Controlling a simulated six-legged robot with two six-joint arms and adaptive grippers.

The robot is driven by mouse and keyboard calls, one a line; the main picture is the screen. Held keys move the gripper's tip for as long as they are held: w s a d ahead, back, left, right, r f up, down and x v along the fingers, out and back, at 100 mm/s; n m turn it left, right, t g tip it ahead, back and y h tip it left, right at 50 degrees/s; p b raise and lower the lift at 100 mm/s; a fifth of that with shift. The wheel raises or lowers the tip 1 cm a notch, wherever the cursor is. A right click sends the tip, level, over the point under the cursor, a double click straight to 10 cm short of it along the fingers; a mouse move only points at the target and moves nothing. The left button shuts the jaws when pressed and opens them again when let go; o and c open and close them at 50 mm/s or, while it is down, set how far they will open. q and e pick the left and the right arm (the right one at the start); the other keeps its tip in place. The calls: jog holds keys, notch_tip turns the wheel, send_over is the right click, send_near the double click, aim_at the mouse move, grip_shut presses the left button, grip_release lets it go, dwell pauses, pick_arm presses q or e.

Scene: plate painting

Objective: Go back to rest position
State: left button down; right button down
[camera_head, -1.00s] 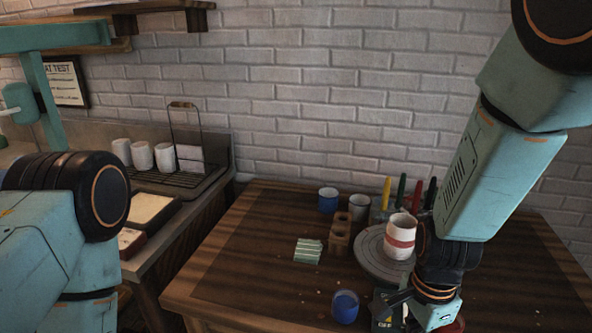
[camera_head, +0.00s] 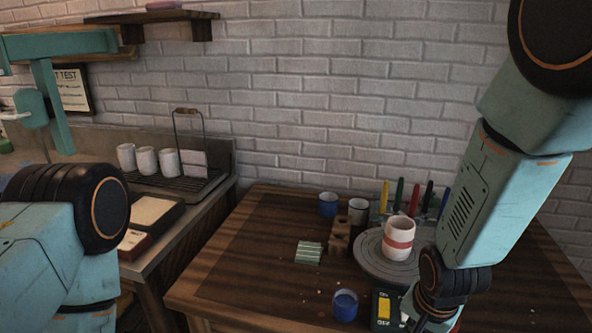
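My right arm comes in from the right side of the picture, its wrist low over the front right of the wooden table (camera_head: 230,265). The fingers of my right gripper are cut off or hidden at the bottom edge. My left arm fills the lower left, and its gripper is not in view. A white cup with a red band (camera_head: 399,238) stands upright on the grey round turntable (camera_head: 372,262), just left of and behind my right wrist.
A striped sponge (camera_head: 309,252) and a wooden block (camera_head: 340,236) sit mid-table. Coloured brushes (camera_head: 400,195) stand behind the turntable. White cups (camera_head: 146,160) stand on the left counter.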

jog(key=s+f+n+g+b, duration=0.1)
jog(key=s+f+n+b, duration=0.2)
jog(key=s+f, duration=0.8)
jog(key=s+d+f+n+g+b, duration=0.1)
jog(key=s+f+n, duration=0.4)
jog(key=s+f, duration=0.5)
jog(key=s+g+b, duration=0.1)
jog(key=s+b, duration=0.1)
jog(key=s, duration=0.3)
jog(key=shift+s+d+f+y, duration=0.15)
jog(key=shift+s+f+y, duration=0.15)
jog(key=shift+s+f, duration=0.1)
